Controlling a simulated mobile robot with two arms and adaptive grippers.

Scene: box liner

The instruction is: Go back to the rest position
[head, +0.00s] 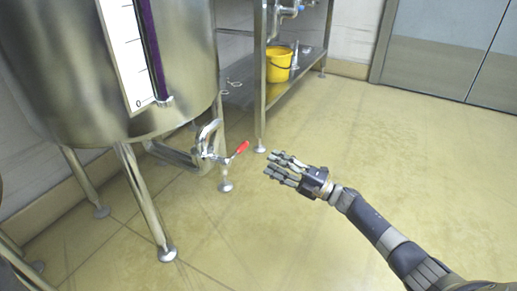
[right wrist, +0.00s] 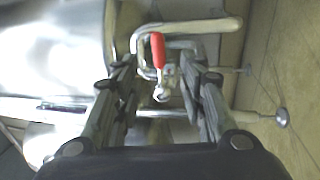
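My right gripper (head: 272,165) is at the right of centre in the head view, with its fingers pointing left towards the tank's outlet. It is empty. In the right wrist view my right gripper (right wrist: 163,75) shows its two fingers spread apart, so it is open. The red valve handle (head: 241,148) is on the outlet pipe, left of the gripper and apart from it. In the right wrist view the red handle (right wrist: 158,50) appears between the fingers, beyond them. My left gripper is not in view.
A large steel tank (head: 75,70) on legs stands at the left. A steel rack (head: 268,92) with a yellow bucket (head: 279,63) stands behind. Grey doors (head: 440,45) are at the back right. The tiled floor (head: 390,140) is clear around my right arm.

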